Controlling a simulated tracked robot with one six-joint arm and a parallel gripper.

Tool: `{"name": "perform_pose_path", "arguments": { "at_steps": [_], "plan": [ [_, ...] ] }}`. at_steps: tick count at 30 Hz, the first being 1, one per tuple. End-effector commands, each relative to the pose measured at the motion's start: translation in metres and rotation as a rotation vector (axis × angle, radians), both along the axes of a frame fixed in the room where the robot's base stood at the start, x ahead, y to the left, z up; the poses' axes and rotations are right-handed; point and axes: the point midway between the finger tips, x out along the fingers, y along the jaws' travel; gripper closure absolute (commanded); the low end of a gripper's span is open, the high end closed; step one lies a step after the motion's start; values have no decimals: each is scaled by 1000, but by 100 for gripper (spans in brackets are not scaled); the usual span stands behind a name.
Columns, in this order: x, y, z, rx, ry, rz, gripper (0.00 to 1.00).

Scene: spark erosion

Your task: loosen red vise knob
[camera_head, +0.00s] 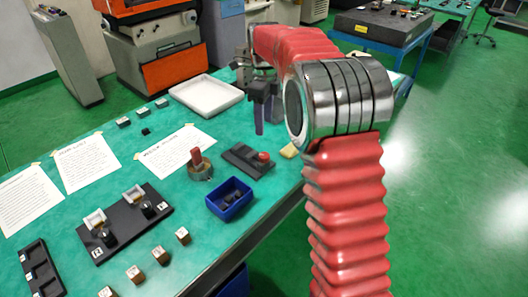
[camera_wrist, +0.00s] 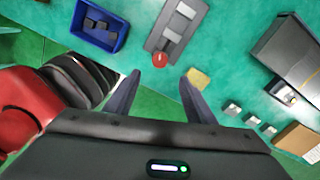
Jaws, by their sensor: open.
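The red vise knob (camera_head: 263,156) sits at the right end of a small dark vise (camera_head: 240,154) on the green table. In the wrist view the knob (camera_wrist: 159,58) is a round red cap at the near end of the grey vise (camera_wrist: 178,25). My gripper (camera_head: 260,125) is above the table, behind the vise in the head view. Its two dark fingers (camera_wrist: 159,76) are spread, with nothing between them. In the wrist view the knob appears just past the fingertips, roughly centred between them. I see no contact; the height gap is unclear.
A blue bin (camera_head: 230,199) with dark pieces stands in front of the vise. A red-topped round fixture (camera_head: 198,166) stands left of it. A yellowish block (camera_wrist: 200,78) lies near the right fingertip in the wrist view. A white tray (camera_head: 206,94) is behind.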

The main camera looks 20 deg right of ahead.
Motion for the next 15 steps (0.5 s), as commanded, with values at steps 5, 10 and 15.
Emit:
{"name": "perform_pose_path", "arguments": {
  "at_steps": [5, 10, 15],
  "plan": [
    [-1, 0, -17, 0, 4, 1, 50],
    [0, 0, -42, 0, 3, 1, 50],
    [-1, 0, -68, 0, 3, 1, 50]
  ]
}}
